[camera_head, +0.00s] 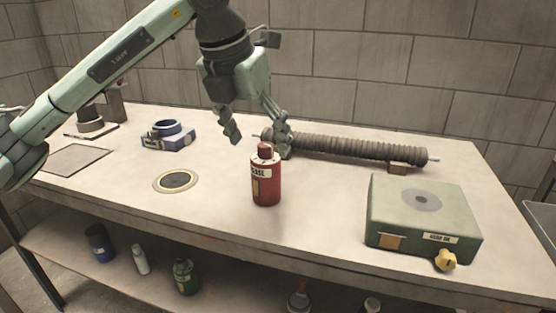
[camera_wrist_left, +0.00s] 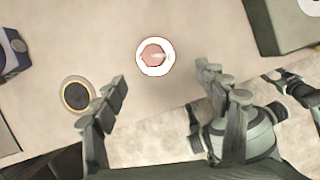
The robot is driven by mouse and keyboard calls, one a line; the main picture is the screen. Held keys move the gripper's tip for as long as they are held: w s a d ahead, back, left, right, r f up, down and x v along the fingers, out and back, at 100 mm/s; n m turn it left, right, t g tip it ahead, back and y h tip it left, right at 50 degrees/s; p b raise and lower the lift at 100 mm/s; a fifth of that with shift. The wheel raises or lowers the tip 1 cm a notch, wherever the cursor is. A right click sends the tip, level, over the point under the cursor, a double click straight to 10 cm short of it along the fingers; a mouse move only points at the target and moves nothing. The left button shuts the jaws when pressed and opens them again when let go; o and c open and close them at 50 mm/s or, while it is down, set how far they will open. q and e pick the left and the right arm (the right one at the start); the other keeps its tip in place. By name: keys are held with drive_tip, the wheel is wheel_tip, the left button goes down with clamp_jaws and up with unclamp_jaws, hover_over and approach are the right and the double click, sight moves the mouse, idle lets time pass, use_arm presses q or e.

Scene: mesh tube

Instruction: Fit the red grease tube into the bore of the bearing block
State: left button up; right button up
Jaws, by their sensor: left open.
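The red grease tube (camera_head: 265,180) stands upright near the middle of the table, with its cap on top. In the left wrist view the tube (camera_wrist_left: 155,57) shows from above, as a pale ring around a reddish cap. A blue block with a raised ring (camera_head: 168,136), seemingly the bearing block, sits at the back left; part of it (camera_wrist_left: 10,52) shows at the wrist view's left edge. My left gripper (camera_head: 256,135) is open and empty, above and behind the tube in the head view. In the wrist view its fingers (camera_wrist_left: 165,88) are spread, with the tube beyond them.
A ribbed grey-brown tube (camera_head: 350,148) lies along the back right. A green box (camera_head: 420,215) with a yellow knob (camera_head: 445,260) stands at the right. A flat round disc (camera_head: 177,181) lies left of the grease tube. Bottles stand on the lower shelf (camera_head: 60,245). The table's front middle is clear.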

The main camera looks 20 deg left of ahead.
sight(264, 159)
use_arm(q)
drive_tip(key=shift+w+f, duration=0.1)
drive_tip(key=shift+w, duration=0.2)
drive_tip(key=shift+x, duration=1.1)
drive_tip(key=x, duration=0.4)
drive_tip(key=shift+a+f+p, duration=0.15)
drive_tip(key=shift+f+p, duration=0.1)
drive_tip(key=shift+p, duration=0.15)
drive_tip(key=shift+w+f, duration=0.2)
drive_tip(key=shift+f, duration=0.05)
drive_tip(key=shift+r, duration=0.1)
drive_tip(key=c, duration=1.5)
use_arm(e)
drive_tip(key=shift+s+a+f, duration=0.1)
drive_tip(key=shift+s+f, duration=0.15)
drive_tip(key=shift+f, duration=0.35)
drive_tip(key=shift+s+a+f, duration=0.1)
drive_tip(key=shift+s+f, duration=0.15)
drive_tip(key=shift+f, duration=0.3)
